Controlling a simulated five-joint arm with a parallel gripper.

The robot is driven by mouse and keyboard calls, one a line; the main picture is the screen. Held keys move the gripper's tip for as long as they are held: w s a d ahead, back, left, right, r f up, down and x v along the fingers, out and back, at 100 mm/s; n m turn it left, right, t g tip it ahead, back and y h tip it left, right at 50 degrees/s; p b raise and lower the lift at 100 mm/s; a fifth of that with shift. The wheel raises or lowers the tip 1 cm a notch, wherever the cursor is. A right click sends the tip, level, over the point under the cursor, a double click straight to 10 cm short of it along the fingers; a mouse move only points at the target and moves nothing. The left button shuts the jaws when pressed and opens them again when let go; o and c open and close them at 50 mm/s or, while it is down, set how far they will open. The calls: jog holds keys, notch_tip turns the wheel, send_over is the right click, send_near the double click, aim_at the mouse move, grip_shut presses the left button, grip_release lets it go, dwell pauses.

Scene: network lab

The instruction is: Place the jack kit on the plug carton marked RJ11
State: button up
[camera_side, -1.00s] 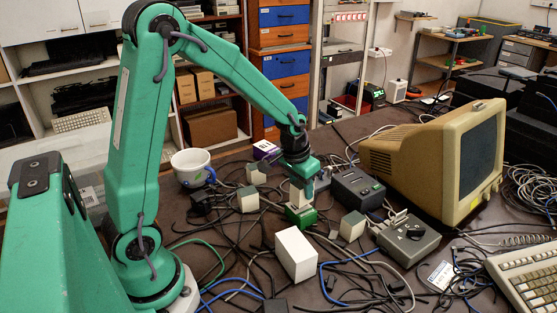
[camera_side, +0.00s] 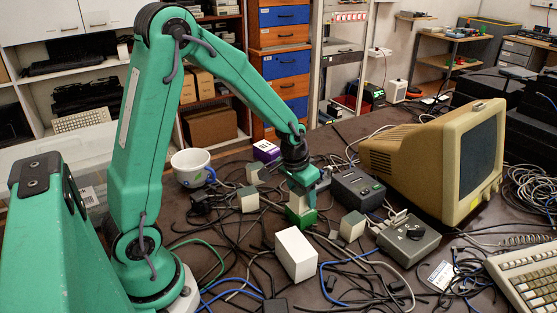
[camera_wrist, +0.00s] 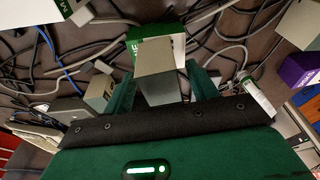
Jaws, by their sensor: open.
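A beige-and-grey block (camera_wrist: 158,75), which looks like the jack kit, stands between the fingers of my open gripper (camera_wrist: 163,88) in the wrist view. A green carton with a white face (camera_wrist: 172,33) lies just beyond it; its lettering is only partly visible. In the side view my gripper (camera_side: 301,196) is low over the green carton (camera_side: 301,217), and the pale block (camera_side: 297,203) appears on or just above the carton. The fingers partly hide the contact. I cannot read RJ11 on any carton.
Similar small blocks (camera_side: 352,226) lie around, with a purple carton (camera_side: 266,151) behind and a white box (camera_side: 296,254) in front. A grey switch box (camera_side: 408,237), a dark device (camera_side: 357,188) and a monitor (camera_side: 435,160) stand to the right. Cables cover the table.

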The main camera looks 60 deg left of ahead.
jog(key=shift+r, duration=0.1)
jog(key=v, duration=1.2)
jog(key=shift+r, duration=0.1)
dwell(0.6)
jog(key=s+d+r+t, duration=0.1)
jog(key=s+d+r, duration=0.1)
jog(key=s, duration=0.6)
jog(key=s+d+r+m+t, duration=0.1)
jog(key=s+d+r+t, duration=0.1)
jog(key=s, duration=0.5)
jog(key=shift+s+d+r, duration=0.4)
jog(key=shift+d+r, duration=0.4)
jog(key=shift+r, duration=0.15)
